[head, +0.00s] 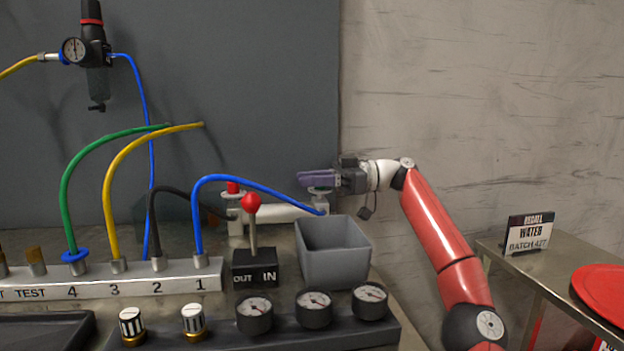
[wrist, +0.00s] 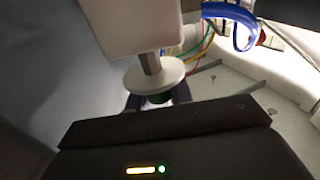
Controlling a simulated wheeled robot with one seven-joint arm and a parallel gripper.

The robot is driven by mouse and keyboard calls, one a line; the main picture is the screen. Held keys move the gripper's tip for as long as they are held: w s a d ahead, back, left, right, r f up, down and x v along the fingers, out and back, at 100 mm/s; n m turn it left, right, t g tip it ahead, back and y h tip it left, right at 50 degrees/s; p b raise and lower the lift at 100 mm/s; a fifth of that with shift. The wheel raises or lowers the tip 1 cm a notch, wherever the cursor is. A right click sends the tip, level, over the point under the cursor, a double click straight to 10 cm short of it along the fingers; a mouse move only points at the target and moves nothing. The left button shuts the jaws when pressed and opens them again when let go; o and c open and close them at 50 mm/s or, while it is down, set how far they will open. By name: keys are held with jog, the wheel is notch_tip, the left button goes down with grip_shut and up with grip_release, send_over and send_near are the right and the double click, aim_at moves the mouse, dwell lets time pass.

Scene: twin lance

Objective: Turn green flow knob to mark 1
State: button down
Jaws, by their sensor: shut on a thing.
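My gripper (head: 308,180) is at the right end of the white horizontal pipe (head: 285,213), its purple fingers level and pointing left. In the wrist view, my gripper (wrist: 157,99) has its dark fingers shut on the green flow knob (wrist: 159,98), on both sides of it. Only a small dark green part of the knob shows, under a pale round disc (wrist: 155,76) with a metal stem. In the head view the fingers hide the knob. No mark 1 on the knob's scale can be read in either view.
A grey open bin (head: 335,270) stands below my gripper. Left of it are a red-balled lever (head: 251,203) on an OUT/IN block and a hose manifold (head: 120,279). Gauges (head: 313,308) line the front. A blue hose (head: 265,188) ends near my fingers.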

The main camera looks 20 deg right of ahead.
dwell(0.4)
jog(key=c, duration=1.2)
grip_release()
jog(key=shift+c, duration=0.2)
jog(key=s+d, duration=0.1)
jog(key=d, duration=0.6)
jog(key=shift+s+d, duration=0.25)
jog(key=shift+d, duration=0.1)
jog(key=shift+s, duration=0.1)
